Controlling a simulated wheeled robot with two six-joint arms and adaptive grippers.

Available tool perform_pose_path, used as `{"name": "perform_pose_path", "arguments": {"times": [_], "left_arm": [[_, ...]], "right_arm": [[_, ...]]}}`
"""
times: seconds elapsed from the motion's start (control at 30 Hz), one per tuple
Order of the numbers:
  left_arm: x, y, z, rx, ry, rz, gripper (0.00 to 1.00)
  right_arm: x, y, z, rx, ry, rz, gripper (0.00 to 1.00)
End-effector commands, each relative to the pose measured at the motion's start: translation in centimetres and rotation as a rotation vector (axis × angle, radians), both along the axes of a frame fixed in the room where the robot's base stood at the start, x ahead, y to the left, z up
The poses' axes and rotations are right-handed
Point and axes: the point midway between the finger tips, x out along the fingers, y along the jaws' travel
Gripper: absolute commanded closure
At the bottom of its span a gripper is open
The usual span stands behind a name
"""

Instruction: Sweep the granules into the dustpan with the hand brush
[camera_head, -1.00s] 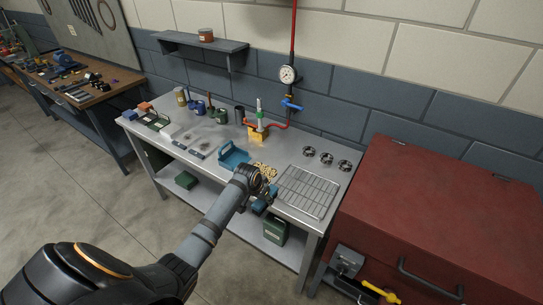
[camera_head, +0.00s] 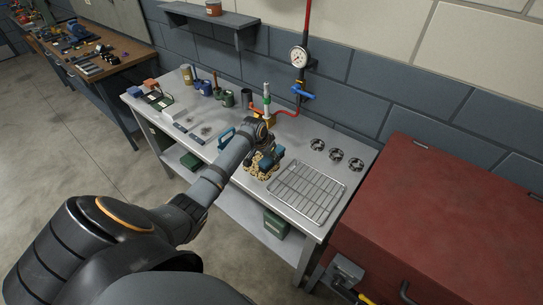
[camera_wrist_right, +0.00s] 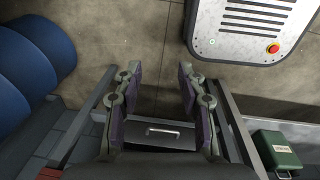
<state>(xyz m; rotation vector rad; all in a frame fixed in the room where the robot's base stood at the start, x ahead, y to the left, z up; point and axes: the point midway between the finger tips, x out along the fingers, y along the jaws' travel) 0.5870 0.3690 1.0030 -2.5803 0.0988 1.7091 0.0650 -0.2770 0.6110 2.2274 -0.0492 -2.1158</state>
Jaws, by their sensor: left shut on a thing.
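My left gripper (camera_head: 264,147) is shut on the hand brush (camera_head: 273,158), a blue-teal block with a dark underside. The brush is at the pile of yellow granules (camera_head: 256,168) on the grey workbench; whether its bristles touch the bench I cannot tell. The blue dustpan (camera_head: 225,138) lies just left of the granules, mostly hidden behind my left arm. My right gripper (camera_wrist_right: 160,80) is open and empty in the right wrist view, pointing at the floor.
A wire rack (camera_head: 308,190) lies right of the granules, with several black rings (camera_head: 336,154) behind it. A red chest (camera_head: 440,215) is at the right. In the right wrist view, a green box (camera_wrist_right: 277,150) is at lower right.

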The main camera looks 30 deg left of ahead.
Motion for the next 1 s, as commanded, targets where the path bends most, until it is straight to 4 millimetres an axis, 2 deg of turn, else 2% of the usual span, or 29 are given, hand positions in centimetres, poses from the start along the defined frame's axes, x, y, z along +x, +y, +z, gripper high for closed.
{"name": "perform_pose_path", "arguments": {"times": [0.03, 0.1, 0.23, 0.33, 0.43, 0.6, 0.7, 1.0], "left_arm": [[0.0, 0.0, -1.4, 0.0, -0.001, 0.0, 0.88], [0.0, 0.0, -2.4, 0.0, -0.001, 0.0, 0.88], [0.1, 0.0, -4.4, 0.0, -0.001, 0.0, 0.88], [0.1, 0.0, -5.6, 0.0, -0.001, -0.001, 0.88], [0.1, 0.0, -6.1, 0.001, -0.001, -0.001, 0.88], [0.1, 0.0, -6.1, 0.0, -0.001, -0.001, 0.88], [0.1, 0.0, -6.0, 0.0, -0.001, -0.001, 0.88], [0.1, 0.0, -6.0, 0.0, -0.001, -0.001, 0.88]], "right_arm": [[0.3, -0.1, -1.4, -0.001, -0.005, 0.0, 0.6], [1.4, -0.1, -2.5, -0.001, -0.021, 0.001, 0.6], [5.0, -0.2, -4.3, -0.003, -0.077, 0.004, 0.6], [6.4, -0.3, -5.4, -0.004, -0.097, 0.005, 0.6], [6.0, -0.3, -6.1, -0.004, -0.089, 0.004, 0.6], [3.1, -0.3, -6.3, -0.004, -0.046, 0.003, 0.6], [2.4, -0.3, -6.3, -0.004, -0.035, 0.002, 0.6], [4.0, -0.3, -6.2, -0.003, -0.06, 0.003, 0.6]]}}
